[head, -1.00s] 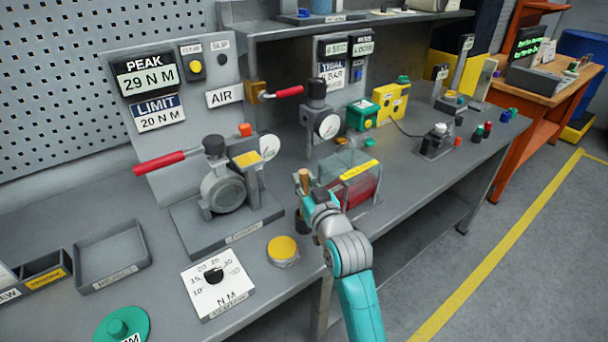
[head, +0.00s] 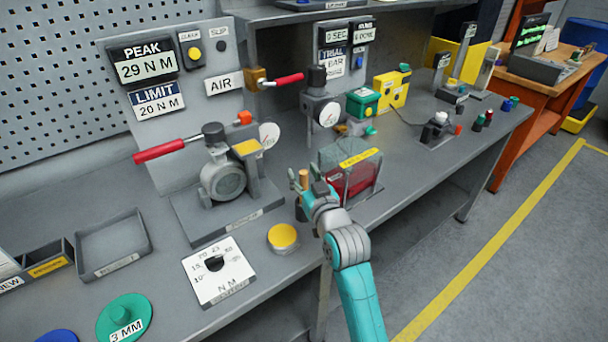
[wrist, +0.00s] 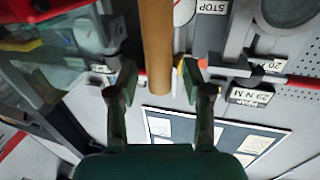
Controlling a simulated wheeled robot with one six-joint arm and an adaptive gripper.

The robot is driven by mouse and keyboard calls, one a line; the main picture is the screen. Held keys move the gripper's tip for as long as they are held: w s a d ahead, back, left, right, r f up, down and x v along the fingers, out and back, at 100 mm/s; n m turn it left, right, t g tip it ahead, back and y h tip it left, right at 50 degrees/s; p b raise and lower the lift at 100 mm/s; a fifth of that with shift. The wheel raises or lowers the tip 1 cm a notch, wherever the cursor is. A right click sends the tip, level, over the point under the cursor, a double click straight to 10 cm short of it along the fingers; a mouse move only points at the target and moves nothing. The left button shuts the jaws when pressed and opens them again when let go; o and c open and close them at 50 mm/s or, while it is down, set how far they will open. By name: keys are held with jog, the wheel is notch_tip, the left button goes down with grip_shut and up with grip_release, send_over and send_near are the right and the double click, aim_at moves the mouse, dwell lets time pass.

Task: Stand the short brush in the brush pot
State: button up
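The short brush shows as an upright wooden handle (head: 303,179) near the bench's front edge, left of the clear-sided red box. A dark pot (head: 300,213) is directly below it, partly hidden by my gripper. The handle lines up with the pot, but its lower end and the pot's mouth are hidden. My gripper (head: 306,188) is around the handle. In the wrist view the handle (wrist: 157,45) rises between the two spread fingers (wrist: 157,82), with a gap on each side, so my gripper is open and not touching it.
The clear-sided box with red contents (head: 350,180) stands close to the right of my gripper. A valve with a red lever (head: 222,180), a yellow-topped round tin (head: 283,238) and a white dial plate (head: 218,270) are to the left. The bench front edge is close.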

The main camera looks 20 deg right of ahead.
jog(key=s, duration=1.2)
jog(key=shift+d, duration=0.3)
dwell(0.5)
jog(key=s+f+g+h, duration=0.1)
jog(key=s+f, duration=0.6)
jog(key=s, duration=0.3)
jog(key=s+f+g, duration=0.1)
jog(key=s+f, duration=0.6)
jog(key=s, duration=0.3)
jog(key=s+g, duration=0.1)
jog(key=s, duration=2)
jog(key=shift+s+a+f+m, duration=0.3)
jog(key=shift+s, duration=0.05)
